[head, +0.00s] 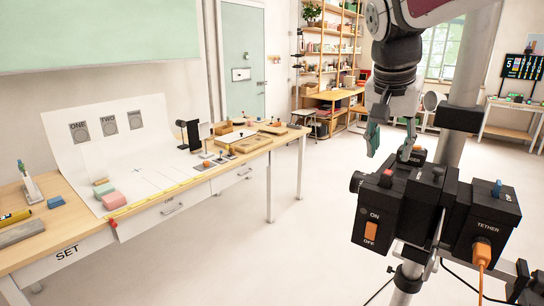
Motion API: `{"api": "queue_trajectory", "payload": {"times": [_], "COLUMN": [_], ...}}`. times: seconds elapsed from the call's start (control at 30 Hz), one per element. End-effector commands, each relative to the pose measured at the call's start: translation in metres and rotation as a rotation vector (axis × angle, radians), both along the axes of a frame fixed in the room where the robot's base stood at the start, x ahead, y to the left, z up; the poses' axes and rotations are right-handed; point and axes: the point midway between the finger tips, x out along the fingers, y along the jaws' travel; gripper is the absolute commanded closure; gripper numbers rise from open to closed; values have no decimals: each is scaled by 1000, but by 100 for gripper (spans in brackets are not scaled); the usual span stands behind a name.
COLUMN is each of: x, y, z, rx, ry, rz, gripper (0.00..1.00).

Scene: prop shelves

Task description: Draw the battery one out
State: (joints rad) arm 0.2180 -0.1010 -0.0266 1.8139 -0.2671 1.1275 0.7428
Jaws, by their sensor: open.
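A black camera-like rig (375,222) stands on a pole at the right, with an ON/OFF rocker and an orange switch on its front. A red tab (386,178) sticks up from its top left. A second black box (482,222), marked TETHER, has a blue tab on top and an orange cable plugged into its front. No label reading battery one is legible, so I cannot tell which part it is. My gripper (389,150) hangs above the rig with its fingers apart, pointing down. It looks empty, and I cannot tell whether a fingertip touches anything.
A thick grey pole (453,130) rises close to the right of my gripper. A long table (60,254) at the left holds a white backdrop (148,172), pink and green blocks (107,193) and wooden trays (247,143). The floor (260,265) between is clear. Shelves stand behind.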

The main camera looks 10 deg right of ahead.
Motion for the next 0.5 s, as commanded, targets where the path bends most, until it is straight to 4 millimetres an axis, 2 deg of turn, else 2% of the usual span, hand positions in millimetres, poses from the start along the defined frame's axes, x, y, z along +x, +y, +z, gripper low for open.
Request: {"api": "queue_trajectory", "payload": {"times": [0.2, 0.5], "x": [8, 15], "y": [-11, -20], "z": [-36, -61], "rx": [0, 0], "ry": [4, 0], "rz": [0, 0], "gripper": [58, 58]}}
